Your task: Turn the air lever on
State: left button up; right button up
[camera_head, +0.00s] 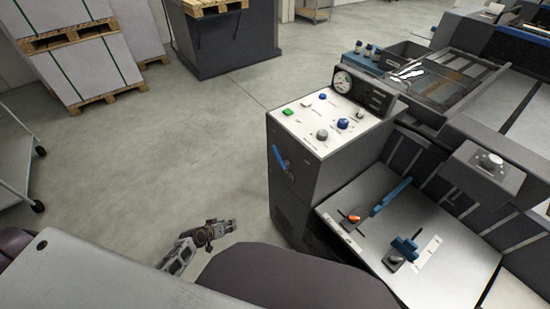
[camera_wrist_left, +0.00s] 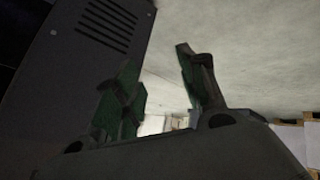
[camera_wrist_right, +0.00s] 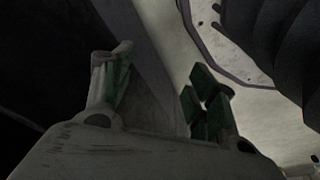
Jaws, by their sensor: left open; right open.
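Several blue levers show in the head view, and I cannot tell for sure which is the air lever. One small blue lever (camera_head: 279,157) sits slanted on the front face of the grey control cabinet (camera_head: 292,205), beside white markings. A long blue lever (camera_head: 391,197) and a short blue handle (camera_head: 404,246) stand on the lower panel. My left gripper (camera_head: 229,226) is low, left of the cabinet and apart from it. In the left wrist view its fingers (camera_wrist_left: 157,75) are open and empty. My right gripper (camera_wrist_right: 158,80) is open and empty in its wrist view and hidden in the head view.
The cabinet top (camera_head: 325,125) carries coloured buttons, knobs and a round gauge (camera_head: 342,82). A red knob (camera_head: 353,218) is on the lower panel (camera_head: 430,275). Palleted stacks (camera_head: 90,68) and a cart (camera_head: 18,165) stand left. The floor (camera_head: 190,150) left of the cabinet is clear.

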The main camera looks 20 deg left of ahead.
pick_arm(q)
jog(key=w+d+r+t+h+b, duration=0.1)
jog(key=w+r+t+h+b, duration=0.1)
jog(key=w+r+b, duration=0.45)
jog(key=w+d+r+t+h+b, duration=0.15)
jog(key=w+r, duration=0.25)
jog(key=r, duration=0.6)
jog(key=m+t+h+b, duration=0.25)
jog(key=h+b, duration=0.25)
jog(key=b, duration=0.3)
send_near(275, 152)
jog(key=v, duration=0.3)
jog(key=shift+s+a+f, duration=0.1)
jog(key=shift+a+f, duration=0.25)
jog(key=shift+a, duration=0.05)
pick_arm(e)
jog(key=w+a+r, duration=0.1)
jog(key=w+r, duration=0.1)
jog(key=r, duration=0.5)
jog(key=w+a+r+t+y, duration=0.1)
jog(key=w+a+r, duration=0.1)
jog(key=r, duration=0.5)
jog(key=shift+w+r, duration=0.15)
jog(key=shift+r, duration=0.05)
pick_arm(q)
jog(key=shift+d, duration=0.15)
